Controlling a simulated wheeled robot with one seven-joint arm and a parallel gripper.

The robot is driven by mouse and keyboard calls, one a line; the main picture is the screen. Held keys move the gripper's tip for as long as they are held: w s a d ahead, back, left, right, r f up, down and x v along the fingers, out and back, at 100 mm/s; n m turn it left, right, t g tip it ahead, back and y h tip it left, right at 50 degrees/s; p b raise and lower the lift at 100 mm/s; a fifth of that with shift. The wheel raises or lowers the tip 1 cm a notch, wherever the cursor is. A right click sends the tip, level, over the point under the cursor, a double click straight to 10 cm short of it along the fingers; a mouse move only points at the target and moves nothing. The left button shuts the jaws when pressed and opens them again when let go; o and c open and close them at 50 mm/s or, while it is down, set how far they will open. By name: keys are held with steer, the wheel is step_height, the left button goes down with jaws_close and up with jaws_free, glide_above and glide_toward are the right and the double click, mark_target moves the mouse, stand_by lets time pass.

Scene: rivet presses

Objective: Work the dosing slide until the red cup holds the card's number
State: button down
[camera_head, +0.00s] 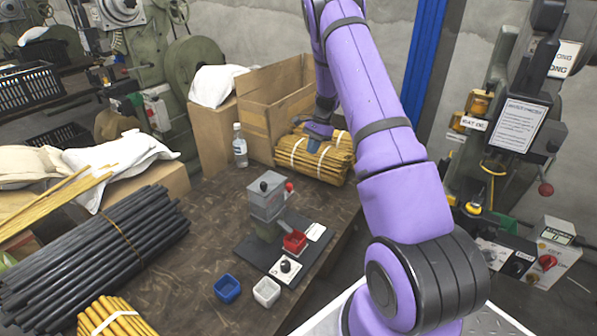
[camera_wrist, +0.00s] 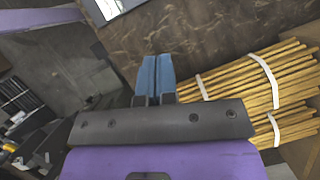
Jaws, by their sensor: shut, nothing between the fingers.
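The dosing device stands on a black base plate (camera_head: 262,262) on the brown table. It has a grey hopper block (camera_head: 266,198) with a dark knob on top and a small red knob (camera_head: 289,187) at its right side. The red cup (camera_head: 295,241) sits on the plate beside the block; its contents are too small to make out. My gripper (camera_head: 316,136) is behind and right of the device, over the yellow rod bundle. In the wrist view its blue fingers (camera_wrist: 155,72) are shut and empty.
A blue cup (camera_head: 227,288) and a white cup (camera_head: 266,291) stand in front of the plate, near a dial panel (camera_head: 285,268). A clear bottle (camera_head: 239,146), a cardboard box (camera_head: 285,105) and tied yellow rods (camera_head: 325,162) stand behind. Dark rods (camera_head: 95,245) lie left.

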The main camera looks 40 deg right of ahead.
glide_toward(290, 195)
steer(key=w+d+f, duration=0.1)
steer(key=d+f, duration=0.2)
steer(key=d, duration=0.2)
steer(key=shift+w+a+f, duration=0.1)
steer(key=shift+a+f, duration=0.1)
steer(key=shift+a, duration=0.95)
steer(key=shift+a+f, duration=0.25)
steer(key=shift+a, duration=0.85)
steer(key=shift+a, duration=0.1)
steer(key=a, duration=0.2)
steer(key=s+a, duration=0.1)
steer(key=a, duration=0.1)
steer(key=shift+s, duration=0.2)
steer(key=shift+d, duration=0.1)
